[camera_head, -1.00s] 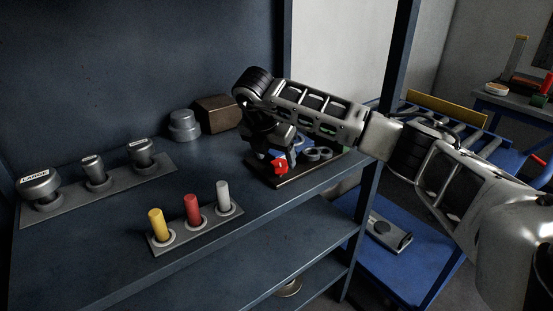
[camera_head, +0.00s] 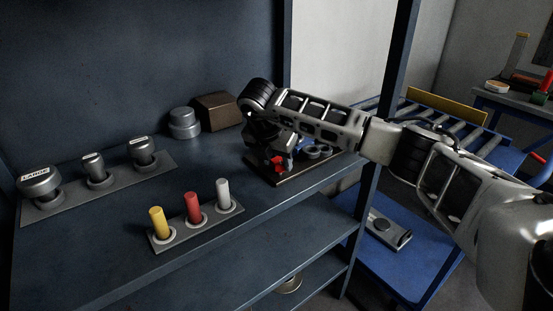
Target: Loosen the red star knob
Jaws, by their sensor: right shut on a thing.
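The red star knob (camera_head: 277,161) is on a dark base plate (camera_head: 297,176) at the right end of the upper shelf. My right gripper (camera_head: 275,155) reaches over it from the right and is shut on the knob, pointing down. The gripper and wrist hide most of the knob. Blue and grey parts (camera_head: 314,151) of the fixture show beside it, partly under my arm. My left gripper is not in view.
A rack with yellow, red and white pegs (camera_head: 167,245) stands at the shelf's front. Several labelled grey weights sit on a strip (camera_head: 70,208) at left. A grey stepped cylinder (camera_head: 184,123) and a brown block (camera_head: 218,112) stand behind. A shelf post (camera_head: 388,100) is close to my right arm.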

